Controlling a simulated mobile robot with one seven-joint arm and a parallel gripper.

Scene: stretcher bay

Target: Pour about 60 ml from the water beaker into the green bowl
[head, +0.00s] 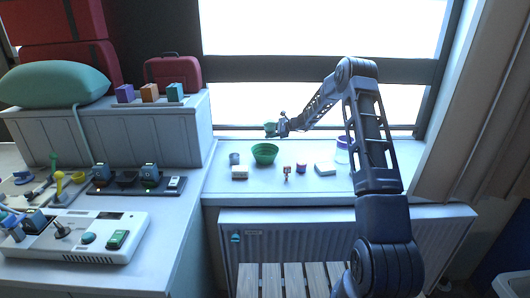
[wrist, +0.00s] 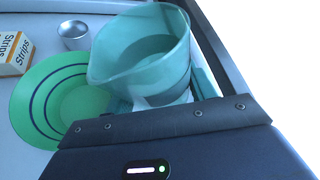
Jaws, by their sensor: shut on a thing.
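The green bowl (head: 265,153) stands on the white window sill. In the wrist view the green bowl (wrist: 62,100) shows dark rings inside, and no liquid can be made out in it. My gripper (head: 283,126) is raised above the sill by the window, just above and right of the bowl. It is shut on the water beaker (head: 270,128), a teal see-through vessel. In the wrist view the beaker (wrist: 145,55) has its spout toward the bowl side, and a darker level shows inside. The fingertips are mostly hidden behind the beaker and the gripper body.
A Strips box (wrist: 14,52) and a small metal cup (wrist: 74,35) stand close to the bowl. On the sill are also a small figure-like item (head: 287,172), a purple-topped jar (head: 301,167), a white block (head: 325,169) and a larger container (head: 342,150). The window is close behind.

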